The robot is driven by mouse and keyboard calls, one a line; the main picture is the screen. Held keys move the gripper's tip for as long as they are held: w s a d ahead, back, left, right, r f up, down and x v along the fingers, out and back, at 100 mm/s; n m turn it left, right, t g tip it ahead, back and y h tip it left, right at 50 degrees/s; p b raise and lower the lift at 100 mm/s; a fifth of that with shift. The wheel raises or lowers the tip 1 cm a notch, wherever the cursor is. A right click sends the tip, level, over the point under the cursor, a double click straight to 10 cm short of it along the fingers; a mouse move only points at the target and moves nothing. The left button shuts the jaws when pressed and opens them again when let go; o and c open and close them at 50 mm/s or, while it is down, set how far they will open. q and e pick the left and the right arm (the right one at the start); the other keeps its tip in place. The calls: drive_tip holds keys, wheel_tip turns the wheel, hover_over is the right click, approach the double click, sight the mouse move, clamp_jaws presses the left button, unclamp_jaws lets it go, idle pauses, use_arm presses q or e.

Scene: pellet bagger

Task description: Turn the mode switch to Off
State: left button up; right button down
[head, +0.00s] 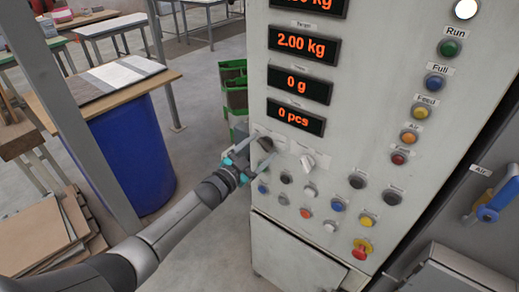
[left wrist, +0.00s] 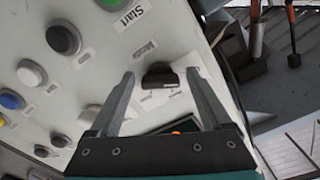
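The mode switch is a dark knob (head: 265,144) at the left edge of the grey control panel (head: 345,150), below the "0 pcs" display. In the left wrist view the black knob (left wrist: 160,76) sits beside a small label that seems to read "Mode". My left gripper (head: 248,152) is at the panel with its fingers pointing at the knob. In the left wrist view its two fingers stand apart on either side of the knob, with gaps visible, so it looks open and empty. The knob's exact setting is too small to read. My right gripper is not in view.
A white-handled selector (head: 308,162) is just right of the dark knob. Several coloured push buttons lie below, with a red emergency knob (head: 361,250) lower down. A blue barrel (head: 133,155) and a table stand left. A blue air valve (head: 488,212) is at the right.

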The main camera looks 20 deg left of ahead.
use_arm(q)
drive_tip(key=shift+o, duration=0.3)
drive_tip(key=p+v, duration=0.1)
drive_tip(key=v, duration=1.4)
drive_tip(key=shift+s, duration=0.15)
drive_tip(key=shift+a, duration=0.1)
drive_tip(key=s+a+f+n+g+y+b, duration=0.1)
drive_tip(key=s+f+n+g+y+b, duration=0.2)
drive_tip(key=f, duration=0.8)
drive_tip(key=s+a+f+g+y+b, duration=0.15)
drive_tip(key=s+f, duration=0.35)
drive_tip(key=f, duration=0.6)
drive_tip(key=s+a+f+n+g+y+b, duration=0.1)
drive_tip(key=s+f+n+g+b, duration=0.2)
drive_tip(key=f, duration=0.8)
drive_tip(key=s+d+f+g+b, duration=0.2)
drive_tip(key=s+f, duration=0.5)
drive_tip(key=s, duration=0.3)
drive_tip(key=s+d+f+n+g+b, duration=0.1)
drive_tip(key=s+d+f+g+b, duration=0.1)
drive_tip(key=s+f, duration=0.5)
drive_tip(key=s+d+f+g+b, duration=0.3)
drive_tip(key=s+f, duration=0.5)
drive_tip(key=s, duration=0.5)
drive_tip(key=shift+g+y, duration=0.35)
drive_tip(key=shift+g, duration=0.4)
